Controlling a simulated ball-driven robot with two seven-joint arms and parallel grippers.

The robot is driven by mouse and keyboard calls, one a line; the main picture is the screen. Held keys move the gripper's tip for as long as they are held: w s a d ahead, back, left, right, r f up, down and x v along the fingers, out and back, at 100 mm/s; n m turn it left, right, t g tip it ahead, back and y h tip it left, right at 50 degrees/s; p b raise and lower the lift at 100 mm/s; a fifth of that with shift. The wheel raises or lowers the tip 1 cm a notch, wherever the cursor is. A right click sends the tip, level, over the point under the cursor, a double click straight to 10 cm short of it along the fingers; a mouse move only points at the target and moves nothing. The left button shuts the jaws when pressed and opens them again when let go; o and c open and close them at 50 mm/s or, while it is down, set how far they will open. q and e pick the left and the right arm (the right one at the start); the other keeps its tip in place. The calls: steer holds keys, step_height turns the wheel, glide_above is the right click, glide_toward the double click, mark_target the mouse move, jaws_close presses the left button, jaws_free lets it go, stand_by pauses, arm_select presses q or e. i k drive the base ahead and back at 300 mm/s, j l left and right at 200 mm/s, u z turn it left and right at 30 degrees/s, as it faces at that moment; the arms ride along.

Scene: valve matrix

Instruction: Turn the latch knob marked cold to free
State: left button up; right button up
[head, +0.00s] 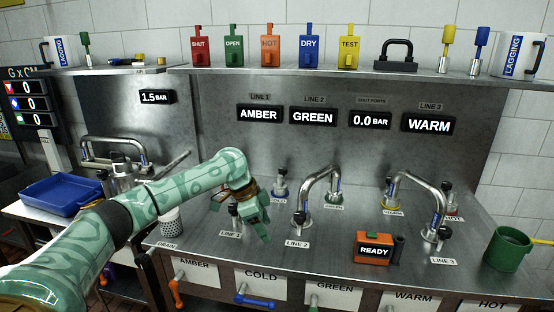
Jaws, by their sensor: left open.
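My left gripper (262,232) hangs open over the steel bench, just left of the middle, with its fingers pointing down. A small port with a blue collar and a black knob (280,186) stands just behind and to the right of it. The small label by that port is partly hidden by my gripper, and I cannot read it surely. On the bench front, a white plate marked COLD (262,277) has a blue handle (255,300) below it. The gripper is apart from this handle and holds nothing visible. My right gripper is out of view.
Curved steel pipes (320,190) and (412,190) stand to the right. An orange box reading READY (374,249) and a green mug (507,249) are on the bench's right. A blue tray (62,195) is at left.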

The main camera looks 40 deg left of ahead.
mark_target(282, 171)
steer(key=i+j, duration=0.25)
steer(key=j, duration=0.15)
steer(key=i+j, duration=0.25)
steer(key=j, duration=0.15)
steer(key=i+j, duration=0.2)
steer(key=j, duration=0.25)
steer(key=i+j, duration=0.25)
steer(key=j, duration=0.15)
